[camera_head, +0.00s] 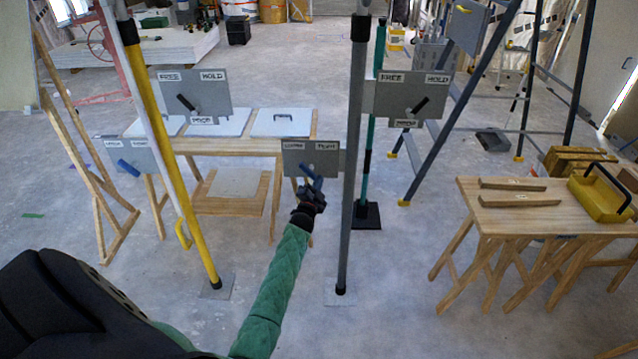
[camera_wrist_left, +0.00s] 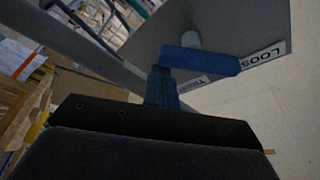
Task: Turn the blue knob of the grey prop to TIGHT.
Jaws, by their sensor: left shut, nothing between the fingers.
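The grey prop (camera_head: 350,215) stands upright at centre. Its lower plate (camera_head: 312,152) carries a LOOSE label at the left and a TIGHT label at the right. The blue knob (camera_head: 308,171) is on this plate, partly hidden by my left gripper (camera_head: 316,186). In the left wrist view the knob (camera_wrist_left: 205,61) is a blue bar, its right end near the LOOSE label (camera_wrist_left: 262,54); the TIGHT label (camera_wrist_left: 193,85) is below it. My left gripper (camera_wrist_left: 161,76) is shut and empty, its tips at the bar's left end; I cannot tell whether they touch. My right gripper is out of view.
A yellow prop (camera_head: 185,165) with its own plates stands to the left. Another FREE/HOLD plate (camera_head: 413,95) is just right of the grey prop. A wooden table (camera_head: 530,222) with a yellow toolbox (camera_head: 600,195) is at right. A low bench (camera_head: 225,145) stands behind the props.

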